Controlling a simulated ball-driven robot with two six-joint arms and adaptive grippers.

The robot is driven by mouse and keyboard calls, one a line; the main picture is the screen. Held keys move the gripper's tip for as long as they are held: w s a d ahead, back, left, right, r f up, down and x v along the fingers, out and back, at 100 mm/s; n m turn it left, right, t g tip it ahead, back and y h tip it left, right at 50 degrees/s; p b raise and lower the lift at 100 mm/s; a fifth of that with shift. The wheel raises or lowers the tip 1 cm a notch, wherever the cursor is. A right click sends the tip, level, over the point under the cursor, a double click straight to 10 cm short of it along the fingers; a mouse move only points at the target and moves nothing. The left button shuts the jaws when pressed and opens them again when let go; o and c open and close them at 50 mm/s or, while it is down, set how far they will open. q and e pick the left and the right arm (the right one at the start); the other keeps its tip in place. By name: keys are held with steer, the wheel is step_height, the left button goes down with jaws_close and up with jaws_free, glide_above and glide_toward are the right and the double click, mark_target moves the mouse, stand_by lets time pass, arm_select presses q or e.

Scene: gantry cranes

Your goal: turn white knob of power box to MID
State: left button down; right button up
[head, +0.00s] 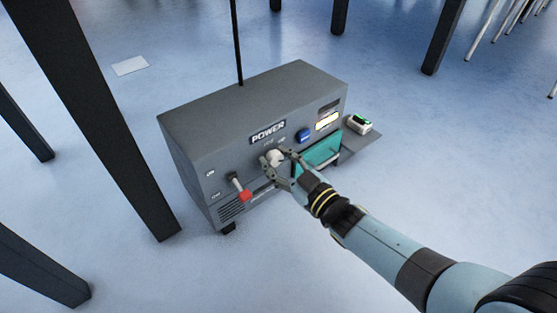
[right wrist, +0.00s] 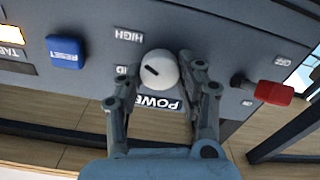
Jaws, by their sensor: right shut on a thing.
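The power box (head: 200,122) is a dark grey cabinet with a POWER label on its front. Its white knob (head: 274,155) sits below that label. My right gripper (head: 277,159) is at the knob with a finger on either side, shut on it. In the right wrist view the round knob (right wrist: 160,69) shows between the fingertips, with a short dark slanted mark on its face. The HIGH label (right wrist: 128,35) is up and left of it there. The MID label (right wrist: 122,71) is left of it, partly covered by a finger. My left gripper is not in view.
A red-handled lever (head: 242,191) is left of the knob, a blue RESET button (head: 304,135) right of it. A teal panel (head: 320,151) is behind my wrist. A small white device with a green top (head: 360,124) is at the box's right. Dark posts (head: 95,110) stand around; the floor is open.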

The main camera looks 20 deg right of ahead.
steer(key=shift+n, duration=0.3)
steer(key=n, duration=0.3)
steer(key=shift+a+n, duration=0.1)
steer(key=shift+n, duration=0.2)
steer(key=n, duration=0.4)
steer(key=shift+s+f, duration=0.1)
steer(key=shift+f, duration=0.05)
steer(key=shift+n, duration=1.7)
steer(key=shift+f, duration=0.1)
steer(key=o, duration=1.1)
steer(key=shift+o, duration=0.2)
